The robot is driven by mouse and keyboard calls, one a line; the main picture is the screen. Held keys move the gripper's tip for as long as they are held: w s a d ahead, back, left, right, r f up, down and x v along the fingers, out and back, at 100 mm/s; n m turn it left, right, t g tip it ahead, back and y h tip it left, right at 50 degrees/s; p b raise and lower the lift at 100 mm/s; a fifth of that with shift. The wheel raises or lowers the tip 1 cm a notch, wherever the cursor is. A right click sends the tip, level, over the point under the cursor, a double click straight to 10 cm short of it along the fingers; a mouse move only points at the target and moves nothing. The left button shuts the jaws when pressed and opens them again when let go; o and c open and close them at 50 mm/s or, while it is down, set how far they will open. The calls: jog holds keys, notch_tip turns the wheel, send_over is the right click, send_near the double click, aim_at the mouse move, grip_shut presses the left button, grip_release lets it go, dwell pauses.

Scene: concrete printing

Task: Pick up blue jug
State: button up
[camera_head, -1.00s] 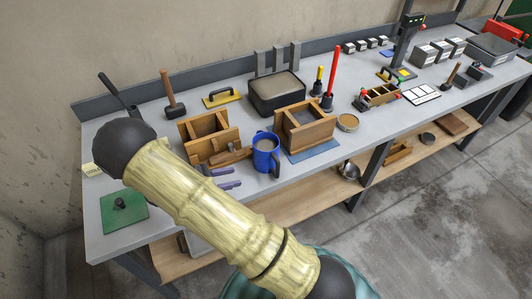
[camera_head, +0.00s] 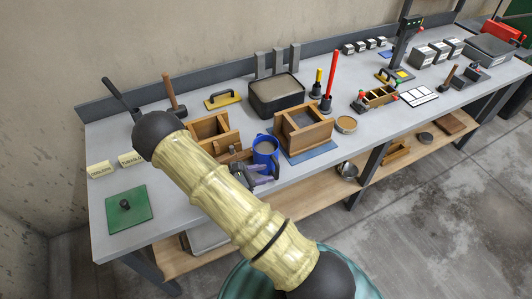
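The blue jug (camera_head: 265,147) stands upright near the front edge of the grey workbench, with a greyish fill showing inside its rim. My gripper (camera_head: 264,176) is at the jug's lower front, low over the bench edge, and overlaps the jug's lower part in the picture. Its fingers are small and dark purple-grey. The jug's handle and base are largely hidden behind the gripper. I cannot tell whether the fingers touch the jug or how far apart they are.
Wooden moulds stand close by, one left (camera_head: 209,131) and one right (camera_head: 304,129) of the jug. A black tray (camera_head: 277,101) is behind. A green plate (camera_head: 129,207) and two labelled cards lie left. A lower wooden shelf (camera_head: 300,206) runs beneath the bench.

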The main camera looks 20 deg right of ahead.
aim_at(277, 177)
jog(key=shift+d+f, duration=0.15)
jog(key=shift+d, duration=0.2)
jog(key=shift+d+p, duration=0.3)
jog(key=shift+d, duration=0.05)
jog(key=p+x, duration=0.2)
jog(key=x, duration=0.2)
jog(key=shift+s+d, duration=0.1)
jog(key=shift+d, duration=0.05)
jog(key=shift+d+f, duration=0.1)
grip_shut()
dwell(1.2)
